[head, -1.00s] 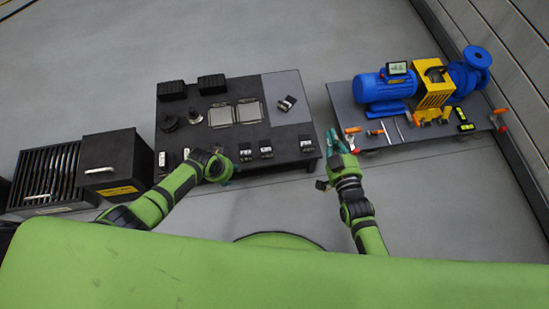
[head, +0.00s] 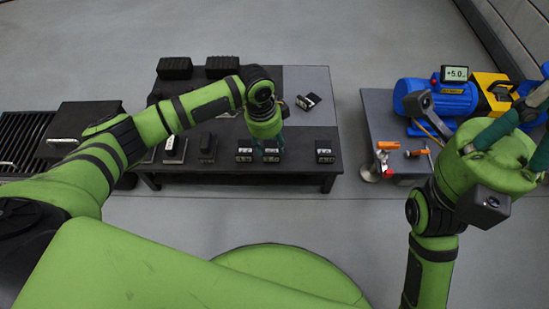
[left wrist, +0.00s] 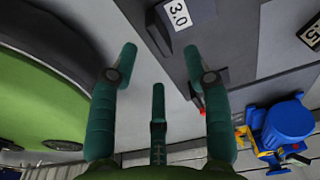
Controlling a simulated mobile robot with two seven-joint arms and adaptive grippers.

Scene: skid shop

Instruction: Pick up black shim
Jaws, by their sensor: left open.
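Several black shims with white labels stand along the front edge of a dark table (head: 300,174). One shim (head: 244,155) is left of my left fingertips, one (head: 271,155) is beside or under them, and one (head: 324,152) is farther right. My left gripper (head: 259,148) is open and points down at this front row. In the left wrist view its fingers (left wrist: 158,65) are spread and empty.
Two black ribbed blocks (head: 174,67) stand at the table's back. A loose black piece (head: 308,101) lies on its grey panel. A second table (head: 385,130) at the right holds a blue motor (head: 437,98) and tools. My left arm hides much of the table's middle.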

